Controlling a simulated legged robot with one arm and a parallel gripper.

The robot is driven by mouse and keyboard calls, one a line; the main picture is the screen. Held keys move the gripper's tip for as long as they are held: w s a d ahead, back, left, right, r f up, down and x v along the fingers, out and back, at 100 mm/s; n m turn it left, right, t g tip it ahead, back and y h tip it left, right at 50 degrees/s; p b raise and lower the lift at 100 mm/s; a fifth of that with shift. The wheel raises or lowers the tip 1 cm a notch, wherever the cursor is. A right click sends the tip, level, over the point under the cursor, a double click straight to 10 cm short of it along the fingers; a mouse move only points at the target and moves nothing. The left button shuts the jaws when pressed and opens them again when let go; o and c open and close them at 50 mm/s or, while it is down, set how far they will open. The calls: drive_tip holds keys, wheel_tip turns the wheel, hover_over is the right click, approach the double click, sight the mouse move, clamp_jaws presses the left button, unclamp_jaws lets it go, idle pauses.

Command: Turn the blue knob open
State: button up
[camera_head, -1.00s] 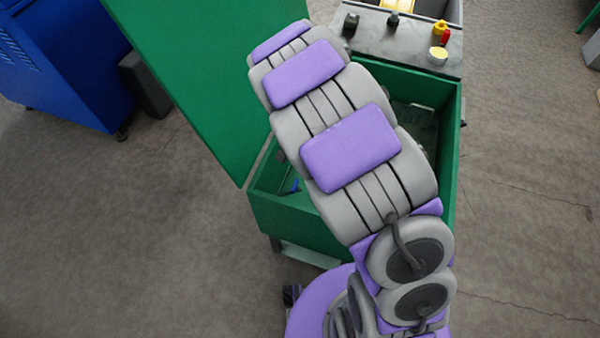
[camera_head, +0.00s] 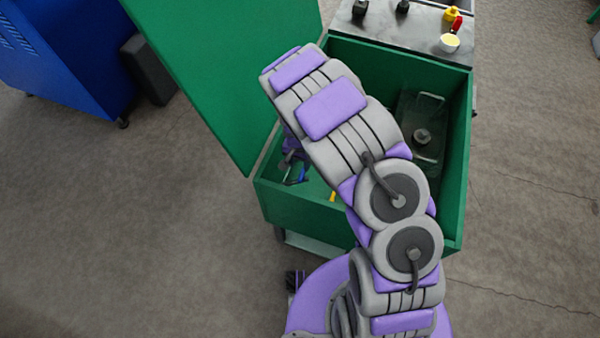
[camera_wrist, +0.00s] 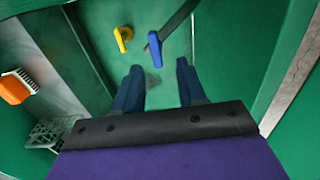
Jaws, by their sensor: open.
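The blue knob (camera_wrist: 155,48), a lever-shaped handle, shows in the wrist view on the green inside of the box, beside a dark bar. My gripper (camera_wrist: 158,68) is open, with its two dark blue fingers apart. The knob lies just beyond the fingertips and in line with the gap between them. I cannot tell whether they touch, but nothing is held. In the head view my arm hides most of the gripper, and the blue knob cannot be made out with certainty.
A yellow handle (camera_wrist: 123,38) sits left of the blue knob. An orange brush (camera_wrist: 15,88) and a grey mesh part (camera_wrist: 52,132) lie further left. The green box (camera_head: 310,210) has walls around my arm and a raised lid (camera_head: 225,75). A blue cabinet (camera_head: 65,55) stands left.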

sight(302, 173)
drive_tip(key=f, duration=0.3)
drive_tip(key=d+f+b, duration=0.1)
drive_tip(key=f, duration=0.1)
drive_tip(key=shift+f, duration=0.8)
drive_tip(key=shift+a, duration=0.25)
drive_tip(key=shift+a, duration=0.1)
drive_tip(key=shift+c, duration=0.3)
drive_tip(key=shift+d, duration=0.25)
drive_tip(key=c, duration=0.5)
clamp_jaws()
